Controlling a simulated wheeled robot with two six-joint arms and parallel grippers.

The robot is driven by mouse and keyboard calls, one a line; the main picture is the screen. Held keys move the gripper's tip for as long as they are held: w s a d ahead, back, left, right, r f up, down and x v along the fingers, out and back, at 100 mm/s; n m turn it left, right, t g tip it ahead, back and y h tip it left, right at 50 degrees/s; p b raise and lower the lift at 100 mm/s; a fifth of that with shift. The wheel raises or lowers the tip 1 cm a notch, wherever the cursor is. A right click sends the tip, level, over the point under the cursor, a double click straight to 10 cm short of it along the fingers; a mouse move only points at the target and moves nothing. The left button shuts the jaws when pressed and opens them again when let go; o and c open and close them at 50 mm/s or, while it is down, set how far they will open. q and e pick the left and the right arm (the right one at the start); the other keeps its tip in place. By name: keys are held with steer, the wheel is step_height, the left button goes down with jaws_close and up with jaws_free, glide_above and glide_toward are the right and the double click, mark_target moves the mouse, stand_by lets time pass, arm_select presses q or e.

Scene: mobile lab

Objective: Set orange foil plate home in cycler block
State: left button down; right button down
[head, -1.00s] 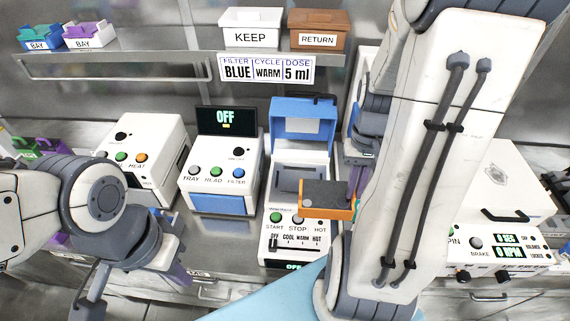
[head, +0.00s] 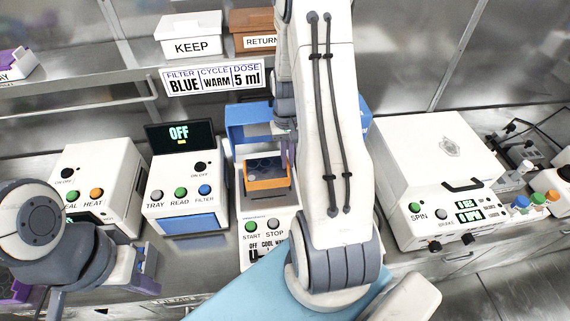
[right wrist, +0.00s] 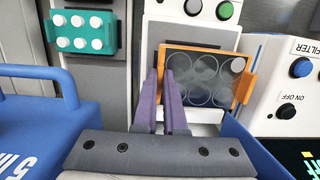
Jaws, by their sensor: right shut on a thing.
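The orange-framed foil plate (head: 267,183) is at the block of the cycler (head: 256,222), the white unit with START and STOP buttons and a raised blue lid (head: 248,121). My right gripper (right wrist: 166,85) is shut on one edge of the plate with its purple fingers. In the right wrist view the plate (right wrist: 243,88) shows its round wells and orange rim. It lies over the cycler's opening; I cannot tell whether it is seated or just above it. My right arm hides part of the cycler. My left gripper (head: 145,272) is low at the left, its jaws unclear.
A reader (head: 186,222) showing OFF stands left of the cycler, with a heater unit (head: 100,165) beyond it. A spinner (head: 437,150) is at the right. KEEP (head: 188,37) and RETURN (head: 252,20) bins sit on the shelf. A teal rack (right wrist: 82,32) shows in the right wrist view.

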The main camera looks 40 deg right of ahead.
steer(key=shift+w+d+f, duration=0.1)
steer(key=shift+w+f, duration=0.3)
step_height(320, 180, down, 3)
steer(key=shift+f+p, duration=0.1)
steer(key=shift+p, duration=0.65)
steer(key=shift+f, duration=0.3)
steer(key=c, duration=1)
jaws_free()
steer(key=r+b, duration=0.1)
steer(key=r, duration=0.2)
steer(key=w+r+b, duration=0.1)
steer(key=r, duration=0.3)
steer(key=d+r+b, duration=0.1)
steer(key=r, duration=0.2)
steer(key=shift+w+r, duration=0.2)
steer(key=shift+w, duration=0.05)
steer(key=shift+r, duration=0.8)
